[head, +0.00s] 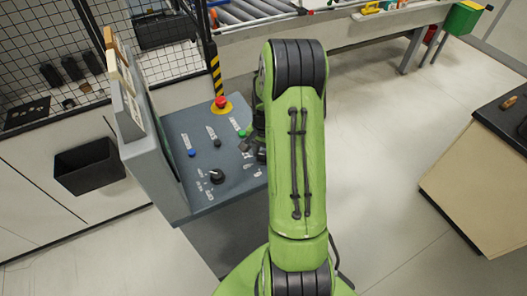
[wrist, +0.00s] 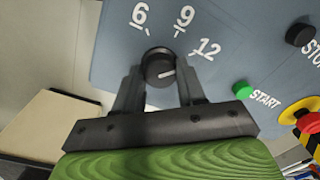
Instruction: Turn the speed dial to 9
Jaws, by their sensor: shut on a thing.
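The speed dial (wrist: 158,62) is a round black knob with a white line on its face, on the blue-grey panel in the wrist view. My gripper (wrist: 159,78) is shut on it, one finger on each side. The 9 (wrist: 185,16) is printed above right of the dial, and the 6 (wrist: 140,13) above left. Lower scale numbers are not in view. In the head view, my green arm hides the dial and most of the gripper.
A green START button (wrist: 243,90), a black STOP button (wrist: 300,35) and a red emergency stop (head: 221,102) are on the panel. Another black rotary knob (head: 217,176) is left of my arm. A raised grey housing (head: 140,120) borders the panel's left. A conveyor (head: 245,12) stands behind.

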